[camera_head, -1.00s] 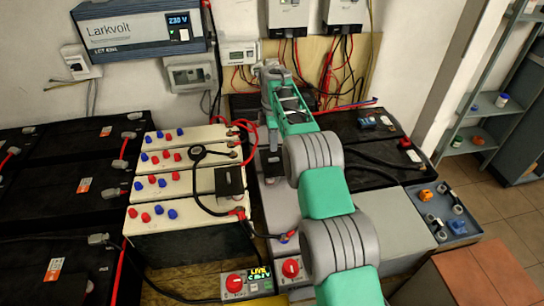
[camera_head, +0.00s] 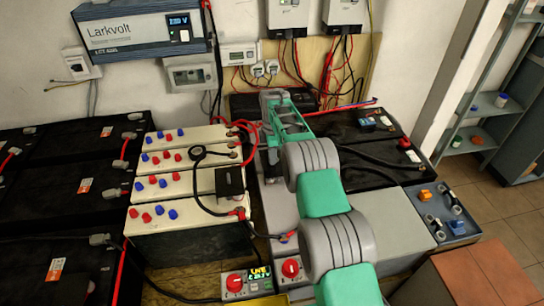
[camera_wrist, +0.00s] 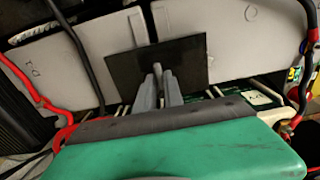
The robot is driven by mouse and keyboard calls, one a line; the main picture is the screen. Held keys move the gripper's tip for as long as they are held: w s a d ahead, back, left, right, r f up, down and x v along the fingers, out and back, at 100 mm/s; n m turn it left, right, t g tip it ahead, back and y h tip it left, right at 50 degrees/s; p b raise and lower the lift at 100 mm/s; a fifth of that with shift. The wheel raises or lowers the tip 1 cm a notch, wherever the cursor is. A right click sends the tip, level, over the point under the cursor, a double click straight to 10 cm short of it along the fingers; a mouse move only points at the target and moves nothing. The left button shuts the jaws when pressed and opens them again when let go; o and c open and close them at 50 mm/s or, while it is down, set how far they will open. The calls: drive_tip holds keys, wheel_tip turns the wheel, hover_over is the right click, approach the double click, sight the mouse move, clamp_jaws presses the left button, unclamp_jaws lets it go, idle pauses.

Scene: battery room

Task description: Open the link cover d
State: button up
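In the wrist view a dark flat rectangular cover (camera_wrist: 190,60) lies across the seam of two pale panels. A small grey upright piece (camera_wrist: 157,72) stands at its middle. I read no letter on it, so I cannot confirm it is link cover d. My gripper (camera_wrist: 160,84) has its two grey fingers close together at this piece, one on each side of it. I cannot tell whether they touch or squeeze it.
Black and red cables run close by. A blue-grey tray (camera_head: 452,226) with fittings is at the right. Wall boxes (camera_head: 288,14) hang behind.

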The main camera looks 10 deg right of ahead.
clamp_jaws()
idle(0.9)
